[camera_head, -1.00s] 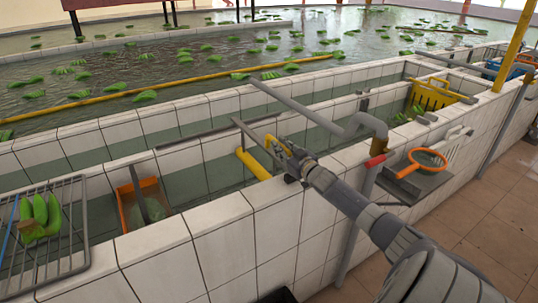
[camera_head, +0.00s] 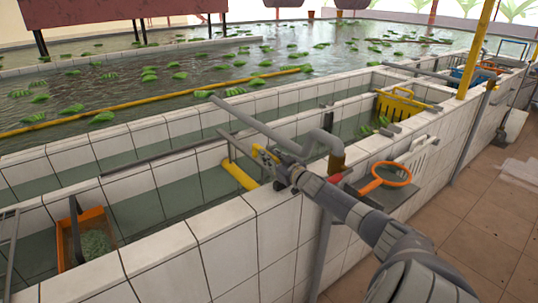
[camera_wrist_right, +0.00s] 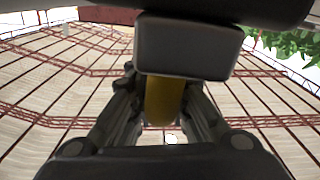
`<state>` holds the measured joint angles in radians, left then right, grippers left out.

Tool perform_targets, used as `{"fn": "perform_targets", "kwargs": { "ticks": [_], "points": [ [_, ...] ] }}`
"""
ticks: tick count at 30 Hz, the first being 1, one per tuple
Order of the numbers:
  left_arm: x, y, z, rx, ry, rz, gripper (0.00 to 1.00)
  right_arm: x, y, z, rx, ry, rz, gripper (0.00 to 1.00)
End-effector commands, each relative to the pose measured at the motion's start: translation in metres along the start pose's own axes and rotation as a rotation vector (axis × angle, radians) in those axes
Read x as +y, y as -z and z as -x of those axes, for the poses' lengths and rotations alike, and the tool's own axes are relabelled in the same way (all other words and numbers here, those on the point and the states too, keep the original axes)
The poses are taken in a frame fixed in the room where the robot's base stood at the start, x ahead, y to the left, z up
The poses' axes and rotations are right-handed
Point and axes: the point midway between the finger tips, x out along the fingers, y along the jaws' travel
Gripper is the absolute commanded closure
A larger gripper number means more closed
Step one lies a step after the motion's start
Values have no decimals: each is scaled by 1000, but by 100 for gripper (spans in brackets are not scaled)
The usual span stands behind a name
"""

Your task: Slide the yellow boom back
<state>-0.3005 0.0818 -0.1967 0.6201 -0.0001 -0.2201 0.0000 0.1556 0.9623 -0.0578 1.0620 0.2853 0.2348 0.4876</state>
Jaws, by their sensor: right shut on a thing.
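A short yellow boom (camera_head: 240,175) lies low across the narrow tiled channel, in the middle of the head view. My right gripper (camera_head: 268,157) is above the channel's front wall, at the boom's near end. In the right wrist view a yellow rounded piece (camera_wrist_right: 163,100) stands between the two fingers, and my right gripper (camera_wrist_right: 165,110) is shut on it. How this piece joins the boom is hidden by the gripper. A longer yellow boom (camera_head: 130,105) floats on the wide pool behind. My left gripper is in neither view.
A grey pipe (camera_head: 327,143) bends over the channel just right of my gripper. An orange-rimmed hoop (camera_head: 385,180) and a yellow crate (camera_head: 400,103) are farther right. An orange tray (camera_head: 82,240) sits in the channel at left. Green banana bunches float on the pool.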

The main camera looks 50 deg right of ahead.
Motion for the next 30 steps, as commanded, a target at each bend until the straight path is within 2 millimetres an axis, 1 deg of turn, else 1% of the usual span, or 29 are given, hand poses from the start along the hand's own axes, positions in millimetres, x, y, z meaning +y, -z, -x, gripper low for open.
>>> {"fn": "perform_targets", "kwargs": {
  "ticks": [1, 4, 5, 6, 7, 9, 19, 22, 26, 30],
  "points": [
    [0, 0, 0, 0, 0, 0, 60, 1, 4, -1, 6, -1, 1, 100],
    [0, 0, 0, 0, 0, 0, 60, 1, 4, -1, 7, -1, 1, 100],
    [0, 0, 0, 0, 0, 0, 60, 1, 4, -1, 7, -1, 1, 77],
    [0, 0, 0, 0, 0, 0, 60, 1, 4, -1, 7, -1, 1, 68],
    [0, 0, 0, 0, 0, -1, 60, 1, 4, -1, 7, -1, 1, 64],
    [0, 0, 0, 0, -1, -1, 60, 1, 4, -1, 7, 0, 1, 62],
    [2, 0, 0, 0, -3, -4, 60, 0, 2, 0, 4, 1, 0, 62],
    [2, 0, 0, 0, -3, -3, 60, 0, 4, 0, 3, 1, 1, 62],
    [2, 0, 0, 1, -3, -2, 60, 3, 18, 0, 5, 1, 3, 62],
    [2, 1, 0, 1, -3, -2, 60, 8, 45, 0, 5, 2, 6, 62]
  ]
}}
